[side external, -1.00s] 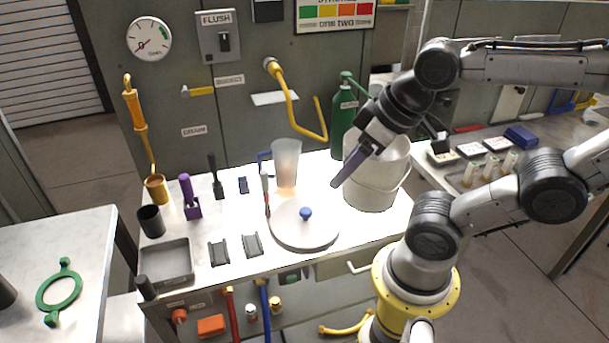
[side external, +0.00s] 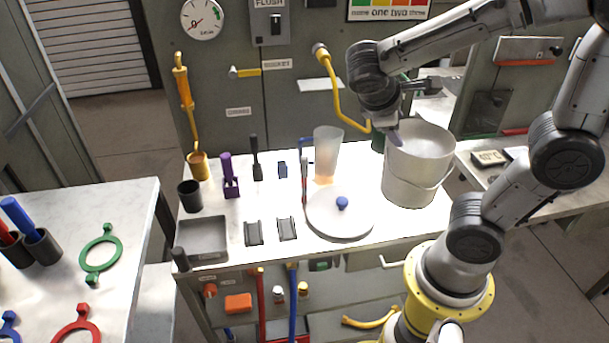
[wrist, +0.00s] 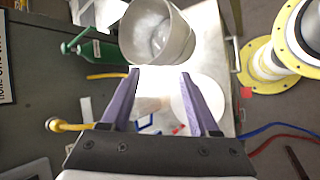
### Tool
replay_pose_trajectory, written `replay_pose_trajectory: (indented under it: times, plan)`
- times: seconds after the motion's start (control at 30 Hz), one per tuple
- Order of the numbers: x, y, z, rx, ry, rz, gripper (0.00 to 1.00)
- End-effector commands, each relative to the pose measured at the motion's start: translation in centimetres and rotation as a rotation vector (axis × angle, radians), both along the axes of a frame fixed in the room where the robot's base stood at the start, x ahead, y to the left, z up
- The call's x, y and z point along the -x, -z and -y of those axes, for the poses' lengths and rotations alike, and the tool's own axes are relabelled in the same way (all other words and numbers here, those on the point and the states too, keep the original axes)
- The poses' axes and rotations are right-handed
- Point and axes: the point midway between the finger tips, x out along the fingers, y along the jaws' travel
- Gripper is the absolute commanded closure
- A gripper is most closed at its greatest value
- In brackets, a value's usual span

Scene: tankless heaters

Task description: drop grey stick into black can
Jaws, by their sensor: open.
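The black can (side external: 190,196) stands upright and open-topped at the left end of the white bench. A short dark grey cylinder (side external: 181,258) stands at the bench's front left corner, beside the grey tray; I cannot tell whether it is the grey stick. My gripper (side external: 394,138) is by the left rim of the white bucket, far to the right of the can. In the wrist view its two purple fingers (wrist: 160,74) are apart with nothing held between them. The can is not identifiable in the wrist view.
The white bucket (side external: 412,183) stands at the right of the bench, also close in the wrist view (wrist: 158,35). A round white lid (side external: 340,220), a frosted cup (side external: 326,155), a grey tray (side external: 203,242) and a purple tool (side external: 230,182) share the bench. A yellow pipe (side external: 345,95) juts from the wall.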

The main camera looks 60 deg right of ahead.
Motion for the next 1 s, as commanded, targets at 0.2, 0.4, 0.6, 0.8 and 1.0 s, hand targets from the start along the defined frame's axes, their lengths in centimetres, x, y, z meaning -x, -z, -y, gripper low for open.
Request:
replay_pose_trajectory:
  times: [0.2, 0.4, 0.6, 0.8, 1.0]
  plan:
    - [-6.7, 2.0, 0.4, 0.337, -0.219, -0.293, 0.39]
    - [-12.8, 5.9, -2.2, 0.611, -0.463, -0.497, 0.39]
    - [-16.6, 12.6, -6.4, 0.833, -0.728, -0.672, 0.39]
    - [-16.4, 19.2, -9.2, 0.942, -0.917, -0.822, 0.39]
    - [-15.5, 21.5, -10.1, 0.977, -0.979, -0.888, 0.39]
